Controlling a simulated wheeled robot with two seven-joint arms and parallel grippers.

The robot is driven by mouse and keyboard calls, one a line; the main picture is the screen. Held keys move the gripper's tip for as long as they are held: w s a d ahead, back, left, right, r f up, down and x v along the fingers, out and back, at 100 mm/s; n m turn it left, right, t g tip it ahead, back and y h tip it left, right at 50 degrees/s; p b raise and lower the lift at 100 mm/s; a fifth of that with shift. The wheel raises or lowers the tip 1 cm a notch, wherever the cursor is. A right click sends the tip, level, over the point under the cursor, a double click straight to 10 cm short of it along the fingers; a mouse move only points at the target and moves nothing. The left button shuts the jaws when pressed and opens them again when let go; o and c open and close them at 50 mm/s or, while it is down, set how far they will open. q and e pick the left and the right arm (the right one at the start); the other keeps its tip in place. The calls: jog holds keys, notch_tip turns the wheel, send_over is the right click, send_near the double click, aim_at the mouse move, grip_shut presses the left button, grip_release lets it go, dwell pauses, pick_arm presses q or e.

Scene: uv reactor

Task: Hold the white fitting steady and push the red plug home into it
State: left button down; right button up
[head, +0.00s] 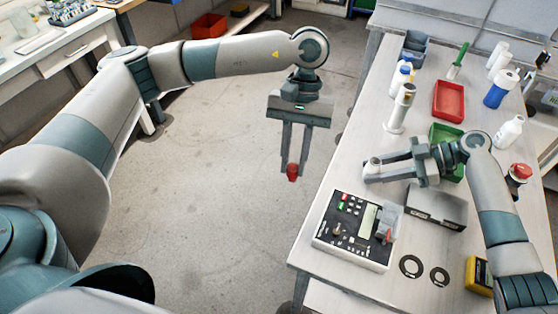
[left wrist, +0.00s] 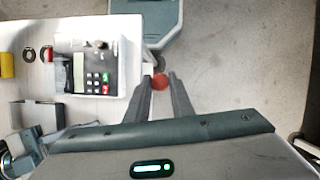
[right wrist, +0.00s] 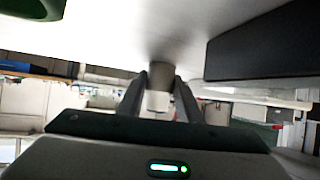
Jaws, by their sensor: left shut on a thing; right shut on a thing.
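The red plug (head: 292,174) is between the fingertips of my left gripper (head: 291,168), which is shut on it and points down over the floor, left of the table. The plug also shows as a red disc in the left wrist view (left wrist: 160,81). The white fitting (head: 373,162) is at the table's left side, between the fingers of my right gripper (head: 371,171), which is shut on it. In the right wrist view the fitting (right wrist: 158,101) shows as a pale cylinder between both fingers. The plug and the fitting are well apart.
A control box (head: 352,231) and a dark grey block (head: 436,206) lie in front of my right gripper. A tall white cylinder (head: 400,108) stands behind it. A red tray (head: 448,101), a green tray (head: 441,134) and several bottles are farther back. Two black rings (head: 411,266) lie near the front.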

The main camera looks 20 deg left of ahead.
pick_arm(q)
jog(key=w+d+r+n+h, duration=0.1)
jog(key=w+d+r+n, duration=0.2)
jog(key=w+d, duration=0.4)
jog(key=w+d+r+n+t+h, duration=0.1)
jog(key=w+d+r+n+h, duration=0.1)
jog(key=w+d+r+n, duration=0.2)
jog(key=w+d+n, duration=0.1)
jog(key=w+d, duration=0.2)
jog(key=d, duration=0.2)
jog(key=shift+d+n+t, duration=0.2)
jog(key=shift+n+t, duration=0.1)
jog(key=shift+f, duration=0.15)
jog(key=shift+f, duration=2.75)
jog(key=shift+f, duration=1.7)
jog(key=c, duration=1.5)
grip_release()
jog(key=shift+o, duration=0.2)
jog(key=shift+r, duration=0.2)
jog(key=v, duration=1.1)
jog(key=shift+a+r, duration=0.2)
jog(key=shift+r, duration=0.1)
